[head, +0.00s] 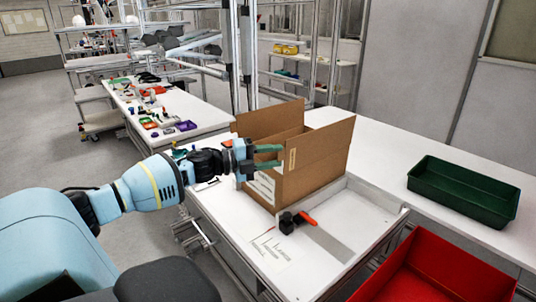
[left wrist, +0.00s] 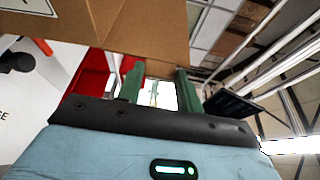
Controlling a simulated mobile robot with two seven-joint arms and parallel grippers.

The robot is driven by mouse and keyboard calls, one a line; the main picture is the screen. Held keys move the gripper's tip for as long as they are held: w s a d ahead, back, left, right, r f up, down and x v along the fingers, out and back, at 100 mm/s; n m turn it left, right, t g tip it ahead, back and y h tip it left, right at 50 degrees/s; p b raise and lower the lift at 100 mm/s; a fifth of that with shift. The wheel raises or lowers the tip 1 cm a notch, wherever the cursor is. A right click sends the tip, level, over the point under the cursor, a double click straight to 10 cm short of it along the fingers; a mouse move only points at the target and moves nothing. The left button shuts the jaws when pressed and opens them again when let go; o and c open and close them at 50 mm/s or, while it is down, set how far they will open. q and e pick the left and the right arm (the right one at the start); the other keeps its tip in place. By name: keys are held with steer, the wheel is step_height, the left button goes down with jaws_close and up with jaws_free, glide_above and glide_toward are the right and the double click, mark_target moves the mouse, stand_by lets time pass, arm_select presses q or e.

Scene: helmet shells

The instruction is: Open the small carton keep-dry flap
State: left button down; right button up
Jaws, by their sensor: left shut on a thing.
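The small brown carton (head: 320,165) stands on the white table with its top flaps raised; its inside is mostly hidden from the head camera. A flap (head: 262,120) stands up at its back left. My left gripper (head: 277,156), with green fingers, is at the carton's left upper edge, shut on the carton flap. In the left wrist view the brown cardboard (left wrist: 140,25) fills the area above the fingers of my left gripper (left wrist: 160,80); the exact contact is hard to see. My right gripper is not in view.
A black and orange tool (head: 298,220) lies in front of the carton near a white tray edge (head: 375,192). A red bin (head: 440,270) is at lower right and a dark green tray (head: 463,190) at right. A table with small coloured parts stands behind my left arm.

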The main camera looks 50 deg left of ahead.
arm_select(q)
steer(key=shift+d+m, duration=0.15)
steer(key=shift+m, duration=0.15)
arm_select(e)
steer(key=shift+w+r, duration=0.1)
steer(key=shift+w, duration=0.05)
arm_select(q)
steer(key=c, duration=0.9)
jaws_free()
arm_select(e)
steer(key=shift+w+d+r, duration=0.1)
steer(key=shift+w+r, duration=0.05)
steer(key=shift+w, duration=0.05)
arm_select(q)
steer(key=shift+p+v, duration=1.25)
steer(key=shift+v, duration=2.6)
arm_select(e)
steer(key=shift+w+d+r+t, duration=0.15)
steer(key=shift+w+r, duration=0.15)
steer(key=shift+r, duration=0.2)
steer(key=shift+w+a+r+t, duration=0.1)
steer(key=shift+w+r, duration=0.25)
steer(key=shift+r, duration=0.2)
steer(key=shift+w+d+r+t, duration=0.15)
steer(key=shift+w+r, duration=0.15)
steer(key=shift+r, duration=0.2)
